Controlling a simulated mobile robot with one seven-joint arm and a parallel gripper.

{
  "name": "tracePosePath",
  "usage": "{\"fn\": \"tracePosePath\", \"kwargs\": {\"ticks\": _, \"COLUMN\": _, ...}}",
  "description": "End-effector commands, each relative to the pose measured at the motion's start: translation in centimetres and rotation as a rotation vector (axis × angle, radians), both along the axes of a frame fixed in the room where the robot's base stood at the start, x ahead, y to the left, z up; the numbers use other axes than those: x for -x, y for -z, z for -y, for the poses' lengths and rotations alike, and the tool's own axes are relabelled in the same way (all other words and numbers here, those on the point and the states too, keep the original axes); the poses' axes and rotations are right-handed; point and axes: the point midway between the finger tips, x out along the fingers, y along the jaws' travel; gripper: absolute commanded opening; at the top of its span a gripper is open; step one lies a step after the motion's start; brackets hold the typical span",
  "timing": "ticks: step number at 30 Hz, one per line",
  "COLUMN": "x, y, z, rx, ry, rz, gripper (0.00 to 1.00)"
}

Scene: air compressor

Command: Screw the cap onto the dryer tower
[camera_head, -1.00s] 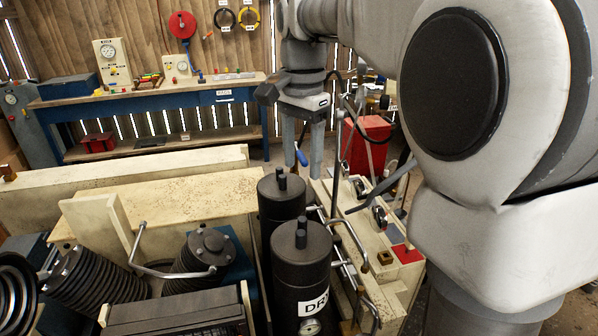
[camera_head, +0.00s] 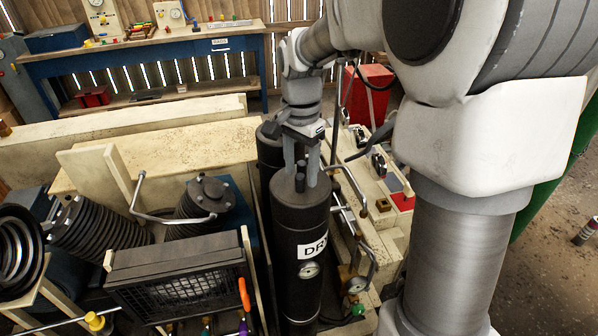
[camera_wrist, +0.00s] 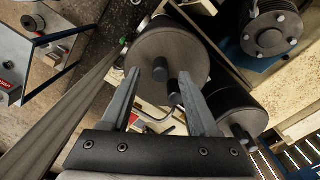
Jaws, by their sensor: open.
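The black dryer tower (camera_head: 297,225), with a white label reading "DRY" and a gauge, stands upright at the centre of the head view. I cannot tell a separate cap from this top. My gripper (camera_head: 302,180) is open and points down over the tower.
A second black cylinder (camera_head: 268,150) stands close behind, partly hidden by my gripper. A bent metal handle (camera_head: 350,180) and a cream panel with a red patch (camera_head: 402,201) are at the right. Ribbed cylinders (camera_head: 207,196) and a black grille (camera_head: 180,295) crowd the left.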

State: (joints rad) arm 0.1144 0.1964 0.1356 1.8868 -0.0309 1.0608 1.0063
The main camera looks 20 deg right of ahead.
Motion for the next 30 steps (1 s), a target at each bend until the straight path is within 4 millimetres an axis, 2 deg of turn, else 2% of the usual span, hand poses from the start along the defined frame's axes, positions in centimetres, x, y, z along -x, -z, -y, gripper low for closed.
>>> {"fn": "tracePosePath", "kwargs": {"ticks": 6, "x": 0.0, "y": 1.7, "z": 0.0, "rx": 0.000, "ry": 0.000, "rz": -0.001, "gripper": 0.61}}
{"fn": "tracePosePath", "kwargs": {"ticks": 15, "x": 0.0, "y": 1.8, "z": 0.0, "rx": -0.001, "ry": 0.000, "rz": 0.001, "gripper": 0.61}}
{"fn": "tracePosePath", "kwargs": {"ticks": 25, "x": 0.0, "y": 1.8, "z": 0.0, "rx": -0.001, "ry": 0.000, "rz": 0.001, "gripper": 0.02}}
{"fn": "tracePosePath", "kwargs": {"ticks": 30, "x": 0.0, "y": 1.8, "z": 0.0, "rx": -0.001, "ry": 0.000, "rz": 0.001, "gripper": 0.00}}
